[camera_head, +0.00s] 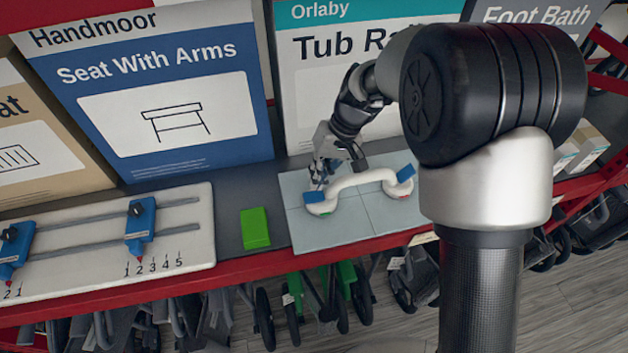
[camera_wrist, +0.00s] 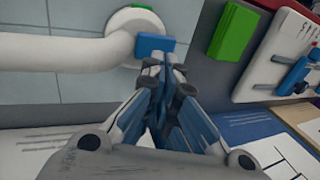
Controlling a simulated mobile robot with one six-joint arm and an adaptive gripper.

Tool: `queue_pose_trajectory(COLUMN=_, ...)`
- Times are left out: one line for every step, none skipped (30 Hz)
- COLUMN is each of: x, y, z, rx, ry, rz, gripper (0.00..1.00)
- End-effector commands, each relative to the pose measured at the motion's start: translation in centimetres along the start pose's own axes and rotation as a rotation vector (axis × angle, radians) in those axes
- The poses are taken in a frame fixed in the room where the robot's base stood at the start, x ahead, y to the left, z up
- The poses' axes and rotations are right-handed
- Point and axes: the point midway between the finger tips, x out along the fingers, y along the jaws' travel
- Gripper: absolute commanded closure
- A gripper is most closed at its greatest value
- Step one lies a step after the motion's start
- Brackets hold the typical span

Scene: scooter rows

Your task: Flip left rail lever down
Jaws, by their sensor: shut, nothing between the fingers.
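A white grab rail (camera_head: 358,181) lies on a pale tiled panel (camera_head: 365,221), with a round cup and a blue lever at each end. The left lever (camera_head: 314,197) sits on the left cup, which shows a green mark at its front edge. The right lever (camera_head: 405,173) is tilted, and its cup shows a red mark. My gripper (camera_head: 318,184) is shut and empty, right at the left lever from behind. In the wrist view, the closed fingertips (camera_wrist: 162,60) are at the edge of the left lever (camera_wrist: 153,46); whether they touch is unclear.
A green block (camera_head: 255,228) lies left of the panel. Further left is a white board (camera_head: 95,262) with blue sliders. Tall boxes (camera_head: 165,95) stand behind. The red shelf edge (camera_head: 255,262) runs along the front.

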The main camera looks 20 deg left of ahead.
Motion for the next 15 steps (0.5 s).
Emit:
queue_pose_trajectory(x=-1.2, y=0.0, z=-0.2, rx=-0.001, ry=0.006, rz=0.000, gripper=1.00)
queue_pose_trajectory(x=-1.9, y=0.0, z=-0.1, rx=-0.001, ry=0.006, rz=0.000, gripper=1.00)
queue_pose_trajectory(x=-2.8, y=0.0, z=-0.1, rx=-0.001, ry=0.006, rz=0.000, gripper=1.00)
queue_pose_trajectory(x=-3.5, y=0.0, z=-0.1, rx=-0.001, ry=0.005, rz=0.000, gripper=1.00)
queue_pose_trajectory(x=-4.1, y=0.0, z=-0.1, rx=-0.001, ry=0.006, rz=0.001, gripper=1.00)
queue_pose_trajectory(x=-5.0, y=0.0, z=-0.1, rx=-0.001, ry=0.005, rz=0.000, gripper=1.00)
queue_pose_trajectory(x=-5.6, y=0.0, z=-0.1, rx=0.000, ry=0.006, rz=0.000, gripper=1.00)
queue_pose_trajectory(x=-6.1, y=0.0, z=-0.1, rx=0.000, ry=0.004, rz=0.000, gripper=1.00)
queue_pose_trajectory(x=-6.8, y=0.0, z=-0.1, rx=-0.001, ry=0.005, rz=0.000, gripper=1.00)
queue_pose_trajectory(x=-7.3, y=0.0, z=-0.1, rx=-0.001, ry=0.004, rz=0.000, gripper=1.00)
queue_pose_trajectory(x=-7.8, y=0.0, z=-0.1, rx=-0.001, ry=0.004, rz=0.000, gripper=1.00)
queue_pose_trajectory(x=-8.2, y=0.0, z=-0.1, rx=-0.001, ry=0.003, rz=0.000, gripper=1.00)
queue_pose_trajectory(x=-8.6, y=0.0, z=0.0, rx=-0.001, ry=0.002, rz=0.000, gripper=1.00)
queue_pose_trajectory(x=-8.8, y=0.0, z=-0.1, rx=-0.001, ry=0.002, rz=0.000, gripper=1.00)
queue_pose_trajectory(x=-9.1, y=0.0, z=0.0, rx=-0.001, ry=0.002, rz=0.000, gripper=1.00)
